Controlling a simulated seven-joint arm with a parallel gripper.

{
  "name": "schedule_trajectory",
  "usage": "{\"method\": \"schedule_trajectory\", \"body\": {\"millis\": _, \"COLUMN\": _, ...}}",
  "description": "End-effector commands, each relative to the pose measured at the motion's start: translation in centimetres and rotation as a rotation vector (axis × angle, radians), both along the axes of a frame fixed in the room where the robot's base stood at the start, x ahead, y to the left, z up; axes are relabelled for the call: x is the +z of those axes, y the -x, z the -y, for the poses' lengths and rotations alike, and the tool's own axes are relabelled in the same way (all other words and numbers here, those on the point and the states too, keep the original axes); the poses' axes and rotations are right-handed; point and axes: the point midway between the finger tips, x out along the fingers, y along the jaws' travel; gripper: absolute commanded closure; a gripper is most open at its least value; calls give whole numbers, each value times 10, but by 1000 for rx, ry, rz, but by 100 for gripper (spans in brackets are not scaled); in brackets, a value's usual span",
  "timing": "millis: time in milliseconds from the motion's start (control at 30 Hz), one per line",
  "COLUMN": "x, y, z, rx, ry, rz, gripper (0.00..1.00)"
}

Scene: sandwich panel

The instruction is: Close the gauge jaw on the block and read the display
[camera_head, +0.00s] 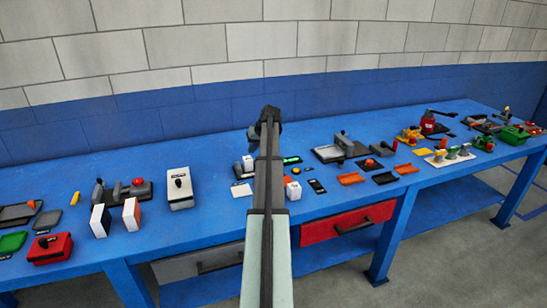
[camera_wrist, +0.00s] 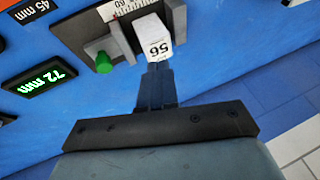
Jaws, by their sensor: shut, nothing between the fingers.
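The gauge (camera_wrist: 72,32) is a dark body with a white scale, at the top of the wrist view. A white block (camera_wrist: 153,40) marked 56 sits in it, beside the dark upright jaw at its right. The movable jaw (camera_wrist: 121,40), with a green knob (camera_wrist: 103,62), is left of the block; I cannot tell how wide the gap is. The display (camera_wrist: 40,77) reads 72 mm in green; it also glows in the head view (camera_head: 291,160). My gripper (camera_wrist: 157,70) is shut and empty, its fingertips close to the block's lower end; contact is unclear. My arm hides much of the gauge in the head view.
A black label (camera_wrist: 30,10) reading 45 mm lies beyond the display. In the head view, a plate with a lever (camera_head: 342,148) stands right of the gauge and a white box with a black knob (camera_head: 180,188) stands left. Many small items crowd the blue bench (camera_head: 225,225).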

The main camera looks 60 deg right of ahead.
Motion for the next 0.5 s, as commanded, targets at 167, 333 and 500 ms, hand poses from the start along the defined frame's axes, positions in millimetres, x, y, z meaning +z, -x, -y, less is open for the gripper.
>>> {"method": "schedule_trajectory", "body": {"millis": 167, "x": 6, "y": 72, "z": 44, "rx": -35, "ry": -27, "rz": 64, "gripper": 100}}
{"method": "schedule_trajectory", "body": {"millis": 333, "x": 12, "y": 124, "z": 69, "rx": -54, "ry": -38, "rz": 116, "gripper": 100}}
{"method": "schedule_trajectory", "body": {"millis": 500, "x": 15, "y": 152, "z": 81, "rx": -63, "ry": -43, "rz": 145, "gripper": 100}}
